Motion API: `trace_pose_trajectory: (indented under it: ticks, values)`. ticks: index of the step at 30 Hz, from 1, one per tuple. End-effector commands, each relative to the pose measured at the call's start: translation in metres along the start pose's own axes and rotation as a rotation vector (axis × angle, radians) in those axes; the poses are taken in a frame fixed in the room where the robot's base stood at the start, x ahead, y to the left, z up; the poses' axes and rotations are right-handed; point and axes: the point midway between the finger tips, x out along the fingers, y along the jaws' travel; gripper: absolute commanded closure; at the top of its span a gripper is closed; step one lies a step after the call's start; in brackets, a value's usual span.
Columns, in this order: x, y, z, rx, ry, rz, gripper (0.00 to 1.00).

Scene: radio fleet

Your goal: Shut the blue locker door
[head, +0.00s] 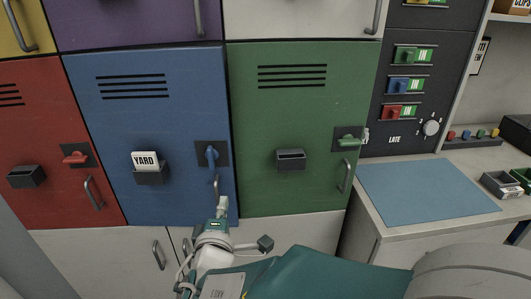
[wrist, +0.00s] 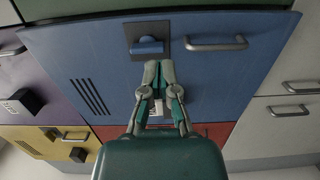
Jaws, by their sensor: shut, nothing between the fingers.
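The blue locker door (head: 165,115) stands between the red and green doors and looks shut or nearly so; I cannot tell whether it is fully flush. Its blue latch lever (head: 211,155) points up and down, unlike the sideways levers of its neighbours. A grey bar handle (head: 216,187) is just below it. My gripper (head: 222,202) is shut and empty, in front of the door's lower right part near the handle. In the wrist view, the fingertips (wrist: 158,66) are together just short of the latch (wrist: 150,46), with the handle (wrist: 217,43) to the right. Contact is unclear.
The red door (head: 50,130) is left and the green door (head: 290,110) right, both looking shut. A YARD card (head: 145,159) sits in the blue door's holder. A counter with a blue mat (head: 425,190) is at the right, beneath a dark switch panel (head: 420,75).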

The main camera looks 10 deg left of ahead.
Motion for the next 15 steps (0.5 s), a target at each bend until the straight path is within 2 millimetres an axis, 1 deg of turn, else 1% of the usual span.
trace_pose_trajectory:
  ticks: [1,2,5,8,15]
  values:
    - [-0.009,0.000,-0.009,-0.002,0.022,0.000,1.00]
    - [-0.012,0.000,-0.012,-0.003,0.027,-0.001,1.00]
    - [-0.013,0.000,-0.015,-0.004,0.034,-0.002,1.00]
    - [-0.004,0.000,-0.013,-0.002,0.029,-0.002,1.00]
    - [0.039,0.002,-0.007,0.002,0.027,0.000,1.00]
